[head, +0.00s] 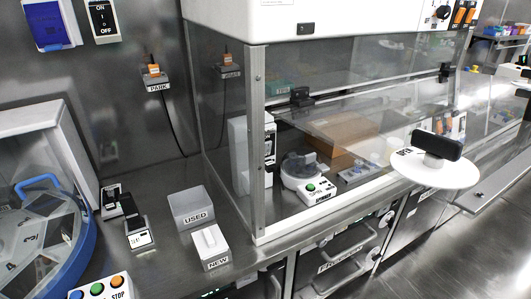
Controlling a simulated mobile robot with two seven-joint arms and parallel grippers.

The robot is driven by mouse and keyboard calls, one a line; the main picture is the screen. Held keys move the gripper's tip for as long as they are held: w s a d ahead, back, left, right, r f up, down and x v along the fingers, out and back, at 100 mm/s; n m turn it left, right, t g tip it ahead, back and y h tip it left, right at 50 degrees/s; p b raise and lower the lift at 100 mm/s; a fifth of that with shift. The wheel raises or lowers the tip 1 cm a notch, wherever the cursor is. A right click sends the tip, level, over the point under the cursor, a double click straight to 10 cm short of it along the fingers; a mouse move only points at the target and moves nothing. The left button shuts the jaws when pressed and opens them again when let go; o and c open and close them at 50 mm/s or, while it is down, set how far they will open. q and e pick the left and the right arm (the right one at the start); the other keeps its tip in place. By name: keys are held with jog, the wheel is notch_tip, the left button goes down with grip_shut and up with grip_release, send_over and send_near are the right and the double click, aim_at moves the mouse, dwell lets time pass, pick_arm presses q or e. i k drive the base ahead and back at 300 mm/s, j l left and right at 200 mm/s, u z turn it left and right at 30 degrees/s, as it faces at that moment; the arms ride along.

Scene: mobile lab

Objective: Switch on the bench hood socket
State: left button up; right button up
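Neither of my grippers is in the head view. A white switch plate (104,20) marked ON, I, O and OFF is on the steel wall at the top left. Beside it is a blue box (50,24) that looks like a covered socket. An orange-topped plug (153,70) sits at a holder marked PARK (157,86), with a dark cable hanging below. The clear-walled bench hood (255,140) stands at the centre. Its upper right front has a dark knob (441,14) and orange switches (464,15). I cannot tell any switch's state.
A blue-rimmed round machine (85,245) fills the left. Grey USED (191,207) and white NEW (210,247) boxes stand on the steel bench. A small white spinner (309,184) is inside the hood. A white disc with a black block (438,165) is before it. Floor is clear at right.

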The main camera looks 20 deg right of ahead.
aim_at(268, 144)
jog(key=z, duration=0.75)
jog(key=i+j+z, duration=0.1)
jog(key=i+j, duration=0.05)
jog(key=j, duration=0.05)
